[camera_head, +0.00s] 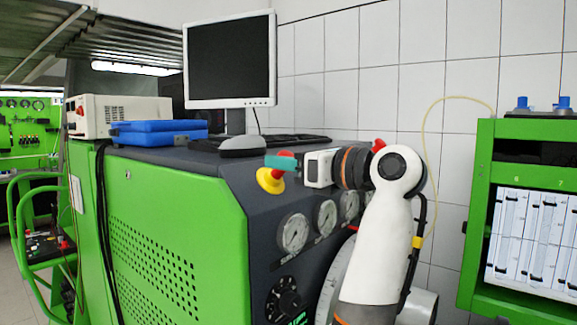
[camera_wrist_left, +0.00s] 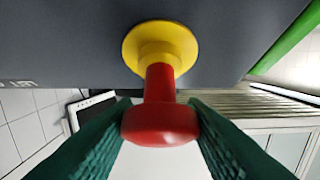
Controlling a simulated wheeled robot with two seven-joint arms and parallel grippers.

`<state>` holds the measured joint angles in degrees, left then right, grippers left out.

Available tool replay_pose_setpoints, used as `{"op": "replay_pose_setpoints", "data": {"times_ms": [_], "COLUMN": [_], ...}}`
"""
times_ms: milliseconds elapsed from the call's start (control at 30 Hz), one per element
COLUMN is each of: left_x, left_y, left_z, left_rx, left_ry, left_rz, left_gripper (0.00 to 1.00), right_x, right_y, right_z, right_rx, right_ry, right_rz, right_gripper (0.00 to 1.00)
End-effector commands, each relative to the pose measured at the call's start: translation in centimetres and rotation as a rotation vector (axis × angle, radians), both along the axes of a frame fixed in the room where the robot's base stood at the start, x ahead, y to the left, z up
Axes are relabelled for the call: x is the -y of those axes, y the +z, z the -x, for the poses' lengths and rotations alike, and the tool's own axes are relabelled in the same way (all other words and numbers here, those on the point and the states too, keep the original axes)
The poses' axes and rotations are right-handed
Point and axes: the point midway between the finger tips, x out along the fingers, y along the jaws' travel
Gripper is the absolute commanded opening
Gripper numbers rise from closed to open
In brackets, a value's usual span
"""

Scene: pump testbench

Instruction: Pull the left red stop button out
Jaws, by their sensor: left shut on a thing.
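The left red stop button (camera_head: 283,157) sits on a yellow round base (camera_head: 268,183) on the dark sloping panel of the green bench. In the left wrist view the button's red head (camera_wrist_left: 160,126) and red stem stand out from the yellow collar (camera_wrist_left: 160,46). My left gripper (camera_head: 279,163) has its teal fingers at the button; in the wrist view the fingers (camera_wrist_left: 160,112) press on both sides of the red head. It is shut on the button. Part of the button is hidden behind the fingers in the head view. My right gripper is not in view.
A second red knob (camera_head: 379,145) shows behind my left wrist. Gauges (camera_head: 294,232) and a black dial (camera_head: 284,299) lie below on the panel. A monitor (camera_head: 229,60), mouse (camera_head: 243,146) and blue case (camera_head: 158,133) stand on top. A green cabinet (camera_head: 484,190) is at right.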

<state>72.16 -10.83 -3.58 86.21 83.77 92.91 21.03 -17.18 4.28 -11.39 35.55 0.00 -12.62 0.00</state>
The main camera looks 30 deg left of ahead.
Motion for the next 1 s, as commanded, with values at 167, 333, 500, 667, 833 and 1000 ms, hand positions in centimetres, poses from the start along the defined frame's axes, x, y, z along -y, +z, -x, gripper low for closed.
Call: {"op": "replay_pose_setpoints", "data": {"times_ms": [167,333,500,667,833,1000], "left_x": [0.2,0.2,0.2,0.6,3.0,6.8], "left_y": [0.3,0.3,0.2,0.1,-0.2,-0.2], "left_z": [0.1,0.1,0.1,0.1,0.2,0.5], "left_rx": [0.005,0.004,0.003,0.003,0.003,0.004], "left_ry": [-0.001,-0.001,0.000,-0.001,-0.005,-0.007], "left_rz": [-0.011,-0.009,-0.008,-0.007,-0.007,-0.008], "left_gripper": [0.00,0.60,0.60,0.60,0.60,0.60], "right_x": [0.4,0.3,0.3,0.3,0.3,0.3], "right_y": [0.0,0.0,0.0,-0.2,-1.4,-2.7], "right_z": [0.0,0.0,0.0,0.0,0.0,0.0], "right_rx": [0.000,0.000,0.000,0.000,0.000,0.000], "right_ry": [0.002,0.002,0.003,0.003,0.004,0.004], "right_rz": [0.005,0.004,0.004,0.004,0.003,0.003], "right_gripper": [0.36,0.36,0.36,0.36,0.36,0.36]}}
